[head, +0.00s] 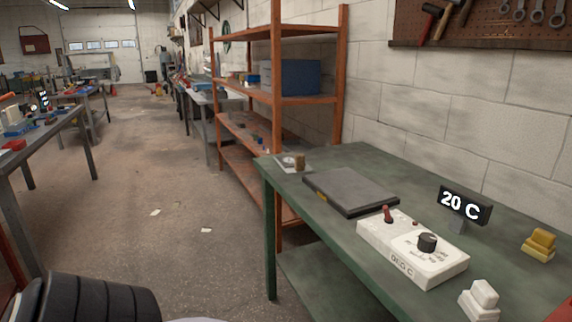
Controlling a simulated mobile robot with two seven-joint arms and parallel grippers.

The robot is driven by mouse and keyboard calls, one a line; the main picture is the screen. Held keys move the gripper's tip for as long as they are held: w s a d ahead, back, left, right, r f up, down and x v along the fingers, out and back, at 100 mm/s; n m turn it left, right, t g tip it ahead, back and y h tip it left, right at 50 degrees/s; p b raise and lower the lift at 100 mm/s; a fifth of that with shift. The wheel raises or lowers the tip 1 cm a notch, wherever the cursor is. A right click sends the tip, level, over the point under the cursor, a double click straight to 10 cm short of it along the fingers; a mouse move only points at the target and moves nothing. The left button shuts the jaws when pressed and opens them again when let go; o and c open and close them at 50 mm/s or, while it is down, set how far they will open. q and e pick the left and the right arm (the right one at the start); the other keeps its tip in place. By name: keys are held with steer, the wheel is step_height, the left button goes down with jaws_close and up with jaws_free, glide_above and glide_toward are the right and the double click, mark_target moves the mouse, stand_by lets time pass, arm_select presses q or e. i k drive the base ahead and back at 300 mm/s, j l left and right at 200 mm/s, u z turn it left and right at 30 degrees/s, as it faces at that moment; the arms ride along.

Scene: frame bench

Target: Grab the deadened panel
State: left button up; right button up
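A flat dark grey slab (351,191) lies on the green bench (372,162), near its left end. It is the only panel-like thing I see on the bench, and I cannot tell from its surface whether it is the deadened panel. Its near left edge shows a small yellowish mark. Neither of my grippers is in view.
A white control box (411,250) with a red lever and black knob sits right of the slab. Behind it stands a "20 C" display (465,205). Yellow blocks (539,245) and white blocks (480,301) lie further right. An orange shelf (277,90) stands behind.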

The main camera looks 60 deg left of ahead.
mark_target(292, 163)
steer(key=k+j+u, duration=0.1)
steer(key=u, duration=1.65)
steer(key=i+j+z, duration=0.1)
steer(key=z, duration=0.35)
steer(key=i+j+z, duration=0.2)
steer(key=z, duration=0.3)
steer(key=i+j+z, duration=0.15)
steer(key=j, duration=0.2)
steer(key=i+j+z, duration=0.1)
steer(key=i+j, duration=0.15)
steer(key=j, duration=0.15)
